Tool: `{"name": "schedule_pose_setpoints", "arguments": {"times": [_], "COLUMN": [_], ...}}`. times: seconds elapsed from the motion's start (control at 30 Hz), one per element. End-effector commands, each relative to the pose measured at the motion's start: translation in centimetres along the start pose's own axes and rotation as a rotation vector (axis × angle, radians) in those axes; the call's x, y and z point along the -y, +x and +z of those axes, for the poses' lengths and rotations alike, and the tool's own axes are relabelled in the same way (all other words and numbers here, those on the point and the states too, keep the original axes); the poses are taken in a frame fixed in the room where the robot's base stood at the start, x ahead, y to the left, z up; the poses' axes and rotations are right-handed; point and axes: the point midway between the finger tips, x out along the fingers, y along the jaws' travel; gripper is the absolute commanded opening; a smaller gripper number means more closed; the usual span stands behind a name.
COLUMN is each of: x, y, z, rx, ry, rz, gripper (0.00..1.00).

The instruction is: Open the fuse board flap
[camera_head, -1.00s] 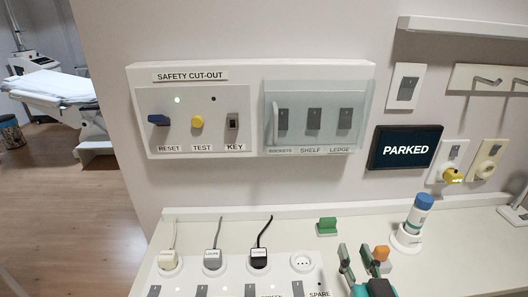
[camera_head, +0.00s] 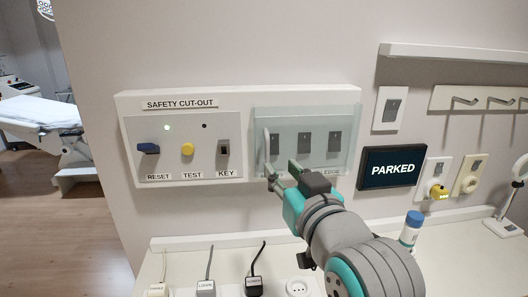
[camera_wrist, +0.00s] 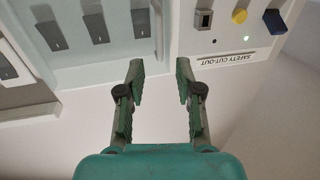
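The fuse board flap (camera_head: 312,115) is a clear, slightly green panel over the right half of the white safety cut-out box. It looks shut, with several dark switches behind it. Its pale upright handle (camera_head: 267,150) is at the flap's left edge. In the wrist view, which is upside down, the handle (camera_wrist: 158,28) shows near the top middle. My gripper (camera_head: 281,174) is at the handle's lower end and hides the flap's lower labels. In the wrist view my gripper (camera_wrist: 159,68) is open and empty. The handle lines up between the fingertips, but I cannot tell whether they reach around it.
Left of the flap are a blue reset knob (camera_head: 148,149), a yellow test button (camera_head: 187,149) and a key switch (camera_head: 223,149). A PARKED screen (camera_head: 391,168) is to the right. Plugs and a blue-capped bottle (camera_head: 411,229) stand below. The wall above the box is clear.

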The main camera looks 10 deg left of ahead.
Motion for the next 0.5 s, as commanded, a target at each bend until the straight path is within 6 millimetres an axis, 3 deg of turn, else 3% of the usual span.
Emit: {"name": "schedule_pose_setpoints", "arguments": {"times": [0.3, 0.5], "x": [0.0, 0.0], "y": [5.6, 8.2], "z": [0.0, 0.0], "rx": [0.001, 0.0], "ry": [0.0, 0.0], "rz": [0.0, 0.0], "gripper": [0.35, 0.35]}}
